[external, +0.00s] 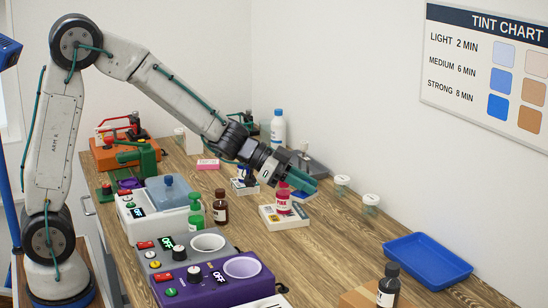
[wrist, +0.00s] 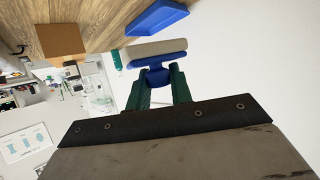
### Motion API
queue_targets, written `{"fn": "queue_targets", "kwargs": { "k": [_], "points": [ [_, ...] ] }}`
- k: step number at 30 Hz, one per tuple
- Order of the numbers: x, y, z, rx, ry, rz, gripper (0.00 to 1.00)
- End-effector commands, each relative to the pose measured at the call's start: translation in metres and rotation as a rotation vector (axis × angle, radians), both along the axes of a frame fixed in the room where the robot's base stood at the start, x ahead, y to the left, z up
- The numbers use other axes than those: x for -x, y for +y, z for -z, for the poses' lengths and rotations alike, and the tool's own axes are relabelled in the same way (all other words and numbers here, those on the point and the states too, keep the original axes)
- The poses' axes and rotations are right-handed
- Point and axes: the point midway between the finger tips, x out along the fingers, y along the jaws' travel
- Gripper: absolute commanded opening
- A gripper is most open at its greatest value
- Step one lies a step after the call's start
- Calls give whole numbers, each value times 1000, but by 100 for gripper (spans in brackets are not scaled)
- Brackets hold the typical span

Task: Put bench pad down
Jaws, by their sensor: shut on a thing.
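My gripper (external: 297,178) is in the middle of the external view, reaching over the bench from the left. In the wrist view my gripper (wrist: 157,76) has its green fingers closed on the blue grip of a pad. This bench pad (wrist: 157,49) has a long beige-grey slab with a blue backing, and it lies across the fingertips. In the external view the pad is hard to make out; a little blue shows at the fingertips. The pad appears held above the wooden bench (external: 335,245), though the height is unclear.
Two white-lidded jars (external: 371,203) stand to the right. A blue tray (external: 428,262) and a dark bottle (external: 388,287) are at front right. Control boxes (external: 215,285) line the left. Bench between is clear.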

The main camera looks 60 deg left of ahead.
Motion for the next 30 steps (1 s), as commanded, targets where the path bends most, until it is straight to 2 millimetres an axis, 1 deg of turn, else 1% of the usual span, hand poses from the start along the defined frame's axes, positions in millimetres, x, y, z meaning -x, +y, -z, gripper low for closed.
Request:
{"fn": "queue_targets", "kwargs": {
  "k": [1, 3, 6, 8, 9, 14, 17, 20, 23, 30],
  "points": [
    [5, -6, 4, 1, 3, 16, 0],
    [3, -4, 21, 2, 6, 11, 0],
    [3, -3, 43, 2, 7, 9, 0],
    [3, -3, 53, 2, 5, 9, 0],
    [3, -3, 63, 2, 6, 8, 0],
    [3, -3, 89, 1, 4, 8, 0],
    [-1, -4, 96, 1, 1, 8, 0],
    [-15, -6, 100, 1, -1, 9, 0],
    [-39, -11, 102, 0, -2, 9, 0],
    [-103, -23, 109, 1, -1, 9, 0]
  ]
}}
